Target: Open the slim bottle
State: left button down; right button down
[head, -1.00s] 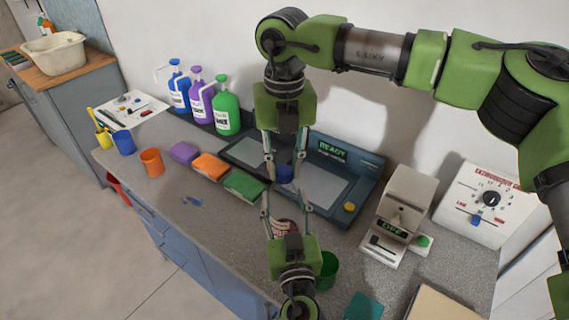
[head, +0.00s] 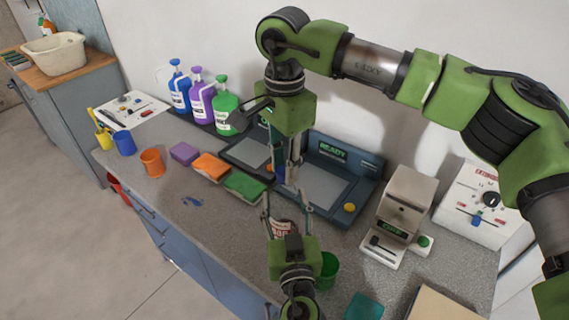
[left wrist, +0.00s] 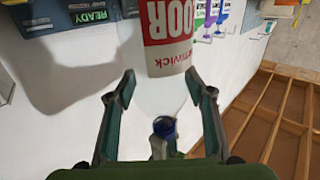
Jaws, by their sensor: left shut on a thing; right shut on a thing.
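The slim bottle (head: 283,228) has a white body and a red and white label. My left gripper (head: 287,200) is shut on it from the front. In the left wrist view the bottle (left wrist: 168,40) appears upside down between my fingers (left wrist: 160,78). My right gripper (head: 289,178) points down from above, its fingers shut on the blue cap (head: 279,174) above the bottle. The cap also shows low in the left wrist view (left wrist: 164,127). I cannot tell whether the cap still touches the bottle's neck.
Behind stands a blue-grey station with a READY screen (head: 333,150). A grey device (head: 400,205) and a white dial panel (head: 488,205) stand right. Blue, purple and green pump bottles (head: 226,112) and coloured sponges (head: 210,166) are left. A green cup (head: 328,270) stands beside my left gripper.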

jog(key=n, duration=1.2)
jog(key=shift+n, duration=0.4)
jog(key=shift+r, duration=0.15)
jog(key=shift+r, duration=0.95)
jog(key=shift+r, duration=0.1)
jog(key=shift+r, duration=1.95)
pick_arm(q)
jog(key=c, duration=0.9)
grip_release()
